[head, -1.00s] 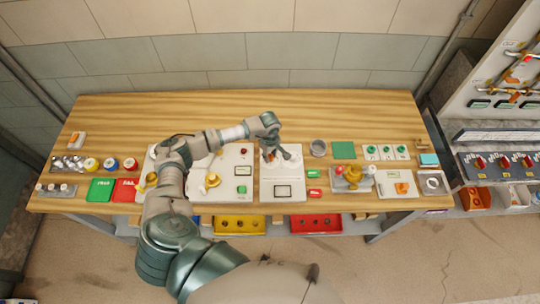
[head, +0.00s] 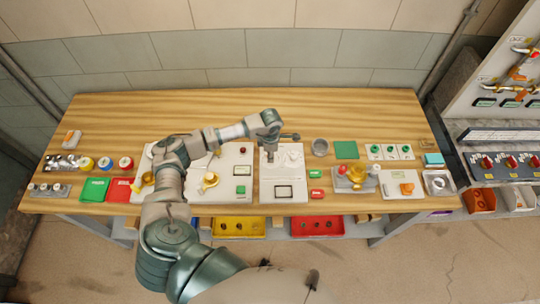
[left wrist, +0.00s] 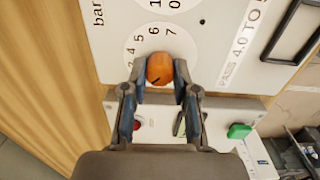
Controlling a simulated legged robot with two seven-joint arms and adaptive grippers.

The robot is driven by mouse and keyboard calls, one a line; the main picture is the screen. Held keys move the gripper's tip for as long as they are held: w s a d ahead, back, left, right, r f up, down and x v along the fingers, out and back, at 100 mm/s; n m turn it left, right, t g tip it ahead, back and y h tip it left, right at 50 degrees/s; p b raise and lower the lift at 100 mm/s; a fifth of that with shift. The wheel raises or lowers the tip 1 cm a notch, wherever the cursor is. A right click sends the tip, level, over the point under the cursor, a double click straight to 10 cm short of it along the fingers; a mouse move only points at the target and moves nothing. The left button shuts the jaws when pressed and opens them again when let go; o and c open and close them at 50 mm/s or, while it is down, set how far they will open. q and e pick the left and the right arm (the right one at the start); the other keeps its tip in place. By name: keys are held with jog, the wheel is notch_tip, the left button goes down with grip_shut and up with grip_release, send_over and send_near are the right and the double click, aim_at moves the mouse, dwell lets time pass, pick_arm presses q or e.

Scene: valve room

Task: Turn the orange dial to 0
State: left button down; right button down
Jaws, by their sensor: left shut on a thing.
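The orange dial (left wrist: 159,69) sits on a white panel with printed numbers around it in the left wrist view. A short dark mark shows on its lower face. My left gripper (left wrist: 159,74) is shut on the dial, one finger at each side. In the head view my left gripper (head: 270,156) is over the upper left of the white panel (head: 283,172), and the dial is hidden there. The number that the mark points to is not clear. My right gripper is not in view.
A grey round cup (head: 320,147) and a green square (head: 346,150) are to the right. Red (head: 317,226) and yellow (head: 239,227) trays sit below the front edge. The back of the wooden bench is clear.

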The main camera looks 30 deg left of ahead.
pick_arm(q)
jog(key=n+b, duration=0.1)
jog(key=n, duration=0.4)
jog(key=shift+w+r+n, duration=0.1)
jog(key=shift+n, duration=0.3)
jog(key=n, duration=0.3)
jog(key=shift+w+r+n, duration=0.1)
jog(key=shift+n, duration=1.5)
jog(key=c, duration=1.1)
grip_release()
jog(key=shift+c, duration=0.2)
jog(key=shift+o, duration=1.2)
